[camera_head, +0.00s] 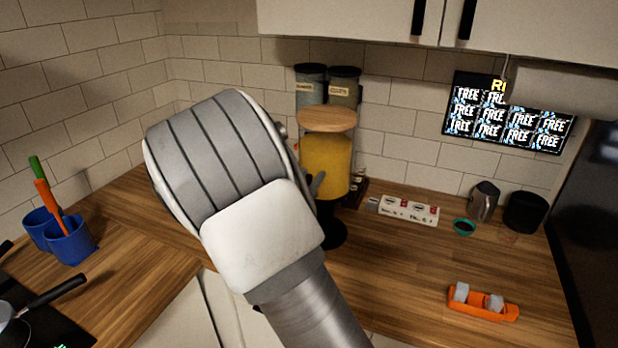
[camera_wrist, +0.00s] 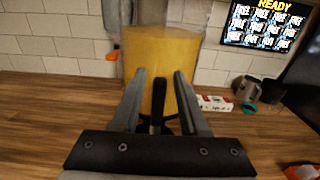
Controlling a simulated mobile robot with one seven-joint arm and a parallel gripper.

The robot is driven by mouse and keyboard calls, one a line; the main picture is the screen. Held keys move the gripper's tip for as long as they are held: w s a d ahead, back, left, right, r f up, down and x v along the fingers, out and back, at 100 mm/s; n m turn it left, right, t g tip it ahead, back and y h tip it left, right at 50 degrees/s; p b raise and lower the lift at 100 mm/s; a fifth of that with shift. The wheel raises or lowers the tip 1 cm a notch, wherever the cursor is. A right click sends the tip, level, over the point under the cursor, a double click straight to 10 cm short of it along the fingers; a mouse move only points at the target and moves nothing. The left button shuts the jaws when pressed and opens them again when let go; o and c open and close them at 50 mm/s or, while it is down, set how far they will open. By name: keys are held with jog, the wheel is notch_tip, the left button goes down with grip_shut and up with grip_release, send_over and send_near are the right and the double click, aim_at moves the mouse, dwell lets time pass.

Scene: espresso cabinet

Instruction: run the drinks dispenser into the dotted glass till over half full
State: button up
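The drinks dispenser (camera_head: 326,165) stands on the wooden counter, with a yellow drink, a round wooden lid (camera_head: 327,118) and a black base (camera_head: 333,233). My arm covers its left side in the head view. In the wrist view the dispenser (camera_wrist: 158,62) is straight ahead of my gripper (camera_wrist: 160,75). The two grey fingers are apart, and a black upright part, apparently the tap (camera_wrist: 157,108), shows between them. I cannot tell whether a finger touches it. I cannot make out the dotted glass in either view; my arm or gripper may hide it.
An orange object (camera_head: 482,303) lies at front right. Blue cups (camera_head: 72,243) stand left.

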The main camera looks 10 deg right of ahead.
grip_shut()
dwell(1.2)
